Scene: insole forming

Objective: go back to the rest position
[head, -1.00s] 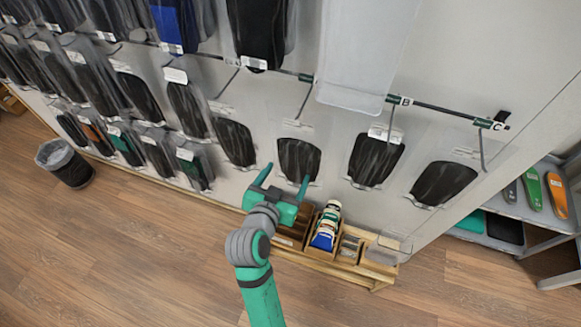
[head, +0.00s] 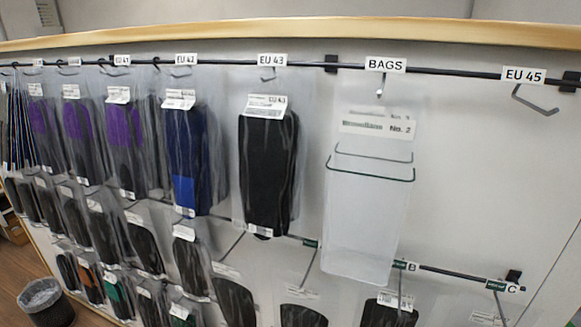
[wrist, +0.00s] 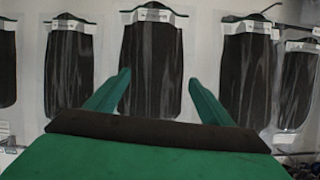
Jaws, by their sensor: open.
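My gripper (wrist: 160,92) shows in the wrist view with its two green fingers apart and nothing between them. It faces a row of dark insoles in clear bags; one bagged insole (wrist: 156,65) hangs straight ahead, beyond the fingertips. Whether the fingers touch any bag cannot be seen, but they look apart from them. My arm and gripper are out of the head view now.
A wall rack holds bagged insoles, including a black one (head: 267,170) under EU 43 and a blue one (head: 187,160) under EU 42. Clear empty bags (head: 365,230) hang under BAGS. The EU 45 hook (head: 535,100) is empty. A bin (head: 46,302) stands at lower left.

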